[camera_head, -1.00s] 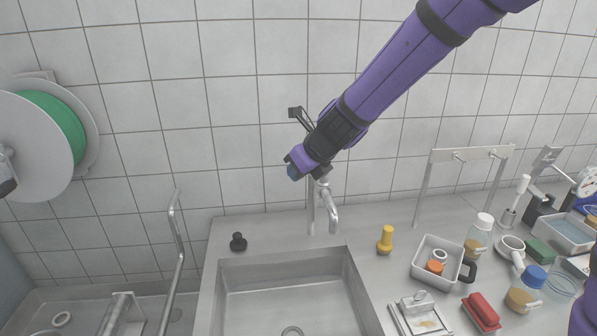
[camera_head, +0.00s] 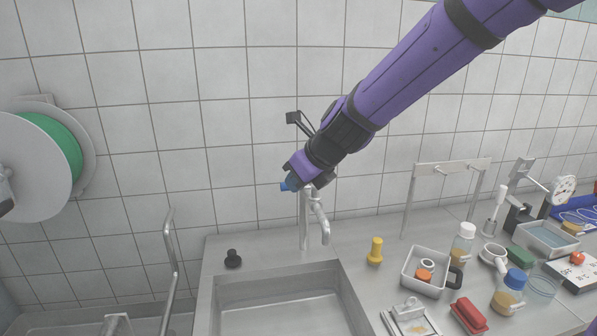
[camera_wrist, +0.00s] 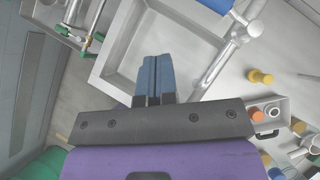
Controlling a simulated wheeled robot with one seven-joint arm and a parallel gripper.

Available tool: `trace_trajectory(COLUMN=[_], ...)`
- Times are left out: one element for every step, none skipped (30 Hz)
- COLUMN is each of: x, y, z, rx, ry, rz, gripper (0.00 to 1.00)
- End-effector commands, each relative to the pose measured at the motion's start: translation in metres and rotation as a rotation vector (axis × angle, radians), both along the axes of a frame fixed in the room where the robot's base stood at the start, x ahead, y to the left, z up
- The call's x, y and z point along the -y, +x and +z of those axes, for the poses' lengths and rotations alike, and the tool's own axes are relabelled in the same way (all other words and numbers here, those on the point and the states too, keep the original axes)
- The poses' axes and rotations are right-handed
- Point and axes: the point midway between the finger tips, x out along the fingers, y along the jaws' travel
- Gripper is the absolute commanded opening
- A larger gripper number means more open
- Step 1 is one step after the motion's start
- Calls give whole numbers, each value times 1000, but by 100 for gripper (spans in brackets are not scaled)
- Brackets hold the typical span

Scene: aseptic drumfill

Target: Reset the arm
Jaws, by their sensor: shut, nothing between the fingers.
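My purple arm reaches in from the upper right in the head view. My gripper (camera_head: 286,187) is at its lower end, raised in front of the tiled wall, beside the top of the tap (camera_head: 318,215) and above the back of the sink. In the wrist view my gripper (camera_wrist: 154,62) shows two blue fingers side by side, pressed together with nothing between them. The sink (camera_wrist: 128,55) lies beyond the fingers in that view.
A yellow stopper-like piece (camera_head: 375,250) and a black knob (camera_head: 233,259) stand by the sink. A grey tray (camera_head: 410,286), a blue-capped bottle (camera_head: 507,293), a red block (camera_head: 468,315) and a metal rack (camera_head: 410,200) crowd the right counter. A green hose reel (camera_head: 55,145) is at left.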

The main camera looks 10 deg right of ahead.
Motion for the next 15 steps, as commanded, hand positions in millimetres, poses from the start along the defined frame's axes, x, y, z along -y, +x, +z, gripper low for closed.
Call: trace_trajectory(x=[-1, 0, 0, 1, 1, 1, 1, 1, 1, 2, 2, 2, 4, 6, 10], y=[-6, -9, -12, -15, -17, -20, -22, -23, -25, -26, -27, -28, -29, -31, -34], z=[8, 12, 16, 19, 22, 25, 27, 29, 31, 32, 33, 35, 36, 38, 41], rx=[5, 5, 4, 3, 3, 3, 2, 3, 3, 2, 2, 4, 8, 16, 32], ry=[1, 0, 0, 1, 1, 1, 0, 1, 2, 0, -1, -3, -9, -18, -37], rz=[3, 4, 3, 2, 2, 2, 2, 2, 1, 2, 2, 6, 13, 27, 52], gripper=[0, 0, 0, 0, 0, 0, 0, 0, 0, 0, 0, 0, 0, 0, 0])
